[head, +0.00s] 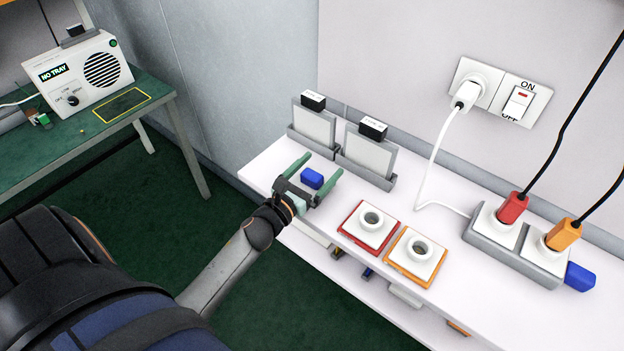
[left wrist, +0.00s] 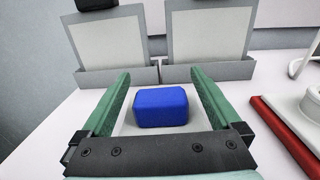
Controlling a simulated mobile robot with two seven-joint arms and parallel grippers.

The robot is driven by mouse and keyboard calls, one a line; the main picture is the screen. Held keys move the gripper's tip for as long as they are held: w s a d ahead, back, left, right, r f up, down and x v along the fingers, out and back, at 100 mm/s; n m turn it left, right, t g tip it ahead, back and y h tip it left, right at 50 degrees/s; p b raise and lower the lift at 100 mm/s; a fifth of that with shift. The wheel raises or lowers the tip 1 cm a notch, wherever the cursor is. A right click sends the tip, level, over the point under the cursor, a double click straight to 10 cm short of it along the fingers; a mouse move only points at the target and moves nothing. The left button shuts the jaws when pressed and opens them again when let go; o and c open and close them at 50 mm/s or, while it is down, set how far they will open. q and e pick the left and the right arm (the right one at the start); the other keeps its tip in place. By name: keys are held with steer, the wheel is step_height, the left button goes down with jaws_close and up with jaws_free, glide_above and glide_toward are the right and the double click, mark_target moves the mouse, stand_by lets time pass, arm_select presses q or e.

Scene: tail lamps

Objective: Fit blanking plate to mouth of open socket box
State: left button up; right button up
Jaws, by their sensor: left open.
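My left gripper (head: 307,168) is open above the white bench, its green fingers on either side of a blue block (head: 312,178), apart from it. In the left wrist view the blue block (left wrist: 161,107) sits between the fingers (left wrist: 160,88), with a pale flat area under it; I cannot tell whether that is a plate. Two pale upright plates (head: 313,126) (head: 369,153) with black tops stand in grey holders behind. Two square white pieces with round open mouths lie on the bench, one red-edged (head: 352,224), one orange-edged (head: 399,252). My right gripper is not in view.
A grey power strip (head: 488,238) holds a red plug (head: 513,208) and an orange plug (head: 563,235), with a blue piece (head: 580,277) at its end. A white cable hangs from the wall socket. A green table (head: 90,147) with a white box (head: 78,73) stands left.

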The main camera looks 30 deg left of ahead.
mark_target(320, 181)
arm_select(q)
steer(key=shift+w, duration=0.25)
steer(key=shift+c, duration=0.3)
steer(key=c, duration=1.4)
steer(key=shift+r, duration=0.15)
steer(key=shift+r, duration=0.25)
step_height(320, 181, up, 3)
steer(key=shift+f+p, duration=0.2)
steer(key=shift+p, duration=0.15)
steer(key=s+r, duration=0.1)
steer(key=s+d+r+p, duration=0.1)
steer(key=r, duration=0.1)
steer(key=s+d+r, duration=0.1)
steer(key=r, duration=0.1)
steer(key=shift+s+d+r+p, duration=0.1)
steer(key=shift+s+d+p, duration=0.1)
steer(key=shift+s+p, duration=0.15)
steer(key=s+d+r, duration=0.4)
steer(key=s+d, duration=0.1)
steer(key=s, duration=0.3)
steer(key=shift+d+r, duration=0.15)
steer(key=shift+r, duration=0.1)
